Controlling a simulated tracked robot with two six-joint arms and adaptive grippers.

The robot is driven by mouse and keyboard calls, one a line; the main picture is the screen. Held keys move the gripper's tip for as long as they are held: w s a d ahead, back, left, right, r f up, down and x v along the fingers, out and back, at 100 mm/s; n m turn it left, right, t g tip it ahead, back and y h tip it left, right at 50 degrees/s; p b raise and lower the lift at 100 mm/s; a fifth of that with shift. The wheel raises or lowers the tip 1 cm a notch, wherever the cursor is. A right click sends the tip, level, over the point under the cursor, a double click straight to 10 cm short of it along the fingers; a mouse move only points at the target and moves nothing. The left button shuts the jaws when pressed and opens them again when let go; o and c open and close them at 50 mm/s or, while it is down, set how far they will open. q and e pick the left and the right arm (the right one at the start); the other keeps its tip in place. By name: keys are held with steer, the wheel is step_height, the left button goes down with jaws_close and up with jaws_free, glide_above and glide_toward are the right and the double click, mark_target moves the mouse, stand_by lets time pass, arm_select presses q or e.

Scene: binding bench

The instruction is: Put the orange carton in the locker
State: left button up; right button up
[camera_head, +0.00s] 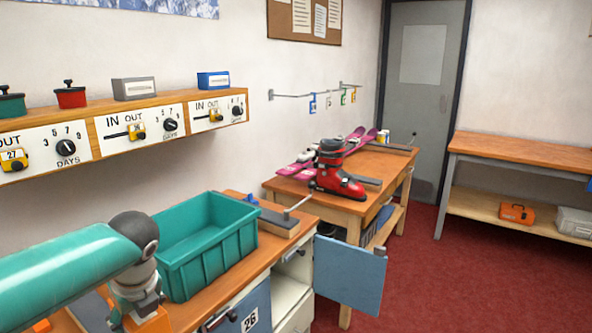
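An orange carton (156,322) shows at the bottom left, partly cut off by the picture edge. My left gripper (136,308) points down right at it, with its fingers at the carton's top. I cannot tell whether they are closed on it. Under the wooden bench top is a locker with its blue door (350,276) swung wide open to the right and a pale interior (289,297). Beside it a blue door (243,317) with a number label is shut. My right gripper is not in view.
A teal bin (207,247) stands on the bench beside my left arm. A grey-topped wooden block (266,217) lies behind it. A red ski boot (336,172) and skis are on the farther bench. An orange toolbox (516,213) sits on the right bench's shelf. Red floor is clear.

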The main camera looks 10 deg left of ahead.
arm_select(q)
steer(key=d+f+n+g+h+p, duration=0.1)
steer(key=d+f+n+g+h, duration=0.1)
steer(key=d+f+n, duration=0.5)
steer(key=d+f+n+g+h+p, duration=0.1)
steer(key=d+f+n+g, duration=0.4)
steer(key=f+n, duration=0.8)
steer(key=d+n+p, duration=0.1)
steer(key=n, duration=0.3)
steer(key=shift+w+d+f+h, duration=0.25)
steer(key=shift+w+d+h, duration=0.1)
steer(key=shift+w+h, duration=0.05)
